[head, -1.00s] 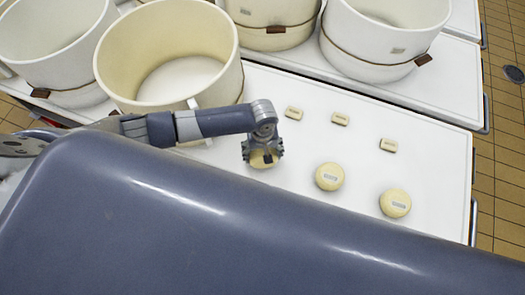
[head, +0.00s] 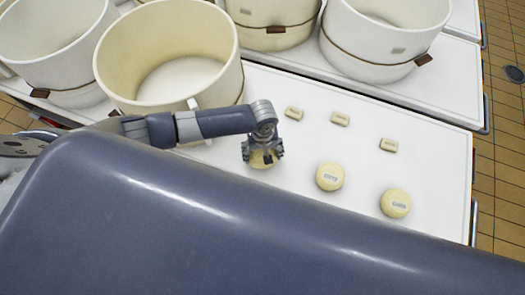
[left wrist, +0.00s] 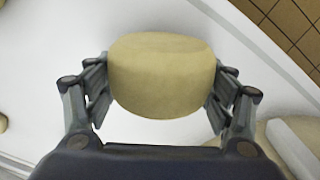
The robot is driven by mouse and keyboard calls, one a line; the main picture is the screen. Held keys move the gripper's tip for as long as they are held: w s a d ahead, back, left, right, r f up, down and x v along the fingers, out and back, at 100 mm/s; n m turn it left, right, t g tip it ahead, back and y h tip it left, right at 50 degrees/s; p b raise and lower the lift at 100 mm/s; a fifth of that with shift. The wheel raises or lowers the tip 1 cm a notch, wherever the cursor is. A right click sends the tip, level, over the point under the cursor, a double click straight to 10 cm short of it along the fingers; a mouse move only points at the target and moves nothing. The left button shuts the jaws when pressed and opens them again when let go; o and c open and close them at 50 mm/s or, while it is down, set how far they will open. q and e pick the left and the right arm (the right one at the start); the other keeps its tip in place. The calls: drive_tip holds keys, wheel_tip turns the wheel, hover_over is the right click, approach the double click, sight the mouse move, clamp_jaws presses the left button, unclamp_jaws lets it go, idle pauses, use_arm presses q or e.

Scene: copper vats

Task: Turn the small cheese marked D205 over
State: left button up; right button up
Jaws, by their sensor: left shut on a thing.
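My left gripper (head: 263,152) is shut on a small round pale-yellow cheese (left wrist: 163,75), gripping it from two opposite sides. In the head view the held cheese (head: 262,161) is mostly hidden by the gripper, over the white table. I see no label on it, so I cannot tell whether it is D205. Two more small round cheeses lie label up on the table to the right: a middle one (head: 330,177) and a right one (head: 395,203). Their labels are too small to read. My right gripper is not in view.
Three small pale blocks, a left one (head: 294,113), a middle one (head: 340,119) and a right one (head: 388,145), lie behind the cheeses on the white table (head: 440,175). A large cream vat (head: 170,60) stands close behind my left arm.

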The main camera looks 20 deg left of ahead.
use_arm(q)
drive_tip(key=shift+f, duration=0.45)
idle(0.4)
drive_tip(key=o, duration=1.5)
drive_tip(key=shift+c, duration=0.2)
wheel_tip(320, 180, up, 12)
